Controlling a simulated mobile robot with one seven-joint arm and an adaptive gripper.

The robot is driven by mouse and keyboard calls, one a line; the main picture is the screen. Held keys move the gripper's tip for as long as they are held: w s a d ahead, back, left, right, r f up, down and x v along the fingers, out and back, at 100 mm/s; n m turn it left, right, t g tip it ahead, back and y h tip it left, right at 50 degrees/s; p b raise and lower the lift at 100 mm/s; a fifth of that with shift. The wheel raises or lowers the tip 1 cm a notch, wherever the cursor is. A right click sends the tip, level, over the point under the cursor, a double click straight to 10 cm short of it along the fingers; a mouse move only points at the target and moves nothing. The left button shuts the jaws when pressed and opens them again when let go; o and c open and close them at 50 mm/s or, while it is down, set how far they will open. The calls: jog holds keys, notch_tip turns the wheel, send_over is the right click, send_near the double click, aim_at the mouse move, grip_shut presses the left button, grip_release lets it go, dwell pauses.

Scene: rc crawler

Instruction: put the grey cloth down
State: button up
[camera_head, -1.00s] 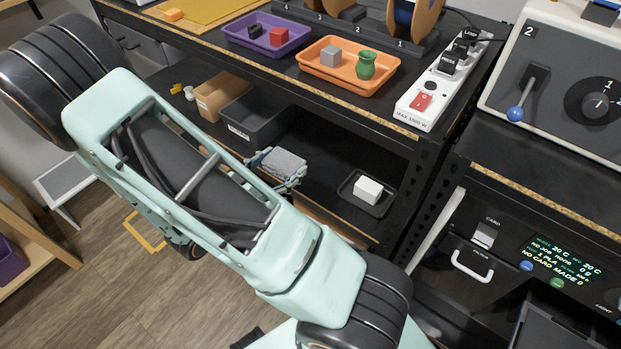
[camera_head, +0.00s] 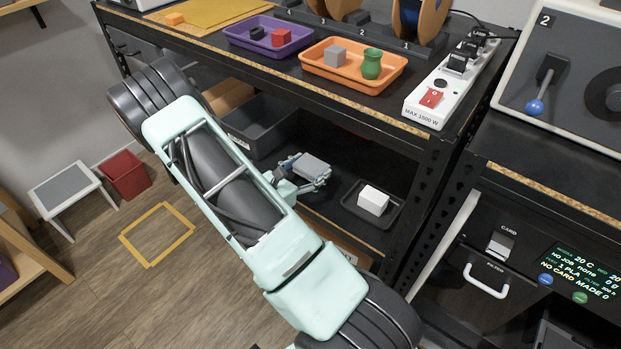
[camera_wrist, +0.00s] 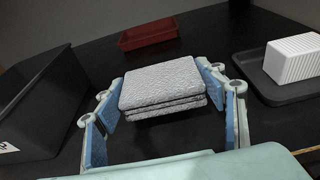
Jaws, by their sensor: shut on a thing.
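The grey cloth (camera_wrist: 160,88) is a folded, textured stack held between the two blue-padded fingers of my gripper (camera_wrist: 162,98) in the wrist view. In the head view the cloth (camera_head: 311,166) and my gripper (camera_head: 312,176) are at the lower shelf of the black bench, between a dark bin and a small black tray. The gripper is shut on the cloth at its left and right sides. I cannot tell whether the cloth's underside touches the shelf (camera_wrist: 165,145).
A dark bin (camera_wrist: 42,105) stands at left, and a black tray (camera_wrist: 287,90) with a white ribbed block (camera_wrist: 293,58) at right. A dark red tray (camera_wrist: 148,34) lies behind. Shelf surface around the cloth is bare. The bench top (camera_head: 280,68) overhangs the shelf.

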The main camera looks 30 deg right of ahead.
jog(key=shift+w+d+f, duration=0.1)
jog(key=shift+d+f, duration=0.1)
jog(key=shift+f, duration=0.15)
jog(key=shift+w+d+f+b, duration=0.1)
jog(key=shift+f+b, duration=0.5)
jog(key=shift+f, duration=1)
jog(key=shift+f, duration=0.15)
jog(key=o, duration=1)
jog(key=shift+o, duration=0.2)
